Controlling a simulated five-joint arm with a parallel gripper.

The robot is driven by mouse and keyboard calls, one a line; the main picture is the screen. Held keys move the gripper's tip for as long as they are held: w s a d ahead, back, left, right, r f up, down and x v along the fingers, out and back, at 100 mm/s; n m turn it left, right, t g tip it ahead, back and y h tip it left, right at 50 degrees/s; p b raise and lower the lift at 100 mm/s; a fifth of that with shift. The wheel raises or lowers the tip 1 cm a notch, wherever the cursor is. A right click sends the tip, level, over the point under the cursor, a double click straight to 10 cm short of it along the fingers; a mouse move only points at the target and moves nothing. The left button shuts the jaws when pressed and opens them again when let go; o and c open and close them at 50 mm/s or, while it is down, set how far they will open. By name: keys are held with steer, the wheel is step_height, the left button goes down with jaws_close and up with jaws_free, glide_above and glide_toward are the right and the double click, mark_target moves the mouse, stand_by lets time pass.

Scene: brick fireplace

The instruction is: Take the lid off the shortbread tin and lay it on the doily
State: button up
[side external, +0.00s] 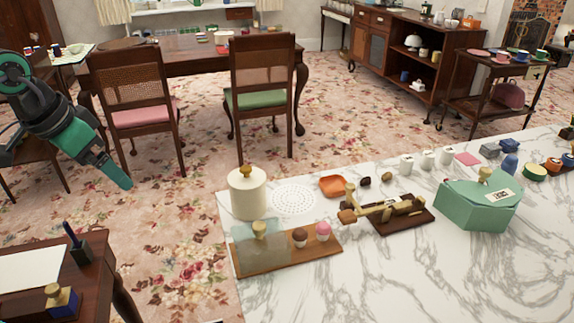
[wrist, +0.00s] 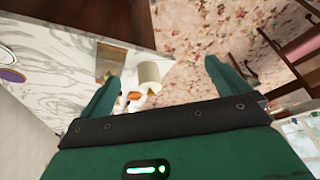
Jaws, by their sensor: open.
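A mint-green faceted box (side external: 470,210) with a knobbed lid (side external: 475,189) and a small label stands at the right of the marble counter. A cream round canister (side external: 247,200) with a wooden knob stands at the counter's left; it also shows in the wrist view (wrist: 148,72). I cannot tell for certain which is the shortbread tin; both have their lids on. The white lacy round doily (side external: 293,199) lies flat and bare just right of the canister. My gripper (side external: 121,182) is at the far left, in the air, away from the counter. In the wrist view, my gripper (wrist: 160,58) is open and empty.
A wooden board (side external: 285,258) with a clear cover and cupcakes lies in front of the canister. A dark stand with a wooden device (side external: 390,213) and an orange dish (side external: 332,186) lie between doily and green box. White cups (side external: 427,160) stand behind. The front counter is clear.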

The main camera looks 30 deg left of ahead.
steer(key=w+d+r+m+g, duration=0.1)
steer(key=w+d+r, duration=0.1)
steer(key=w, duration=0.5)
steer(key=m+g, duration=0.3)
steer(key=m, duration=0.1)
glide_above(245, 168)
steer(key=f, duration=0.7)
steer(key=shift+s+a+f, duration=0.2)
steer(key=shift+s+a, duration=0.2)
steer(key=shift+w+d+f+m+g, duration=0.3)
steer(key=shift+w+f+m, duration=0.1)
steer(key=shift+f, duration=0.05)
steer(key=shift+f, duration=0.15)
steer(key=shift+f, duration=3.75)
steer(key=shift+w, duration=0.1)
steer(key=c, duration=0.9)
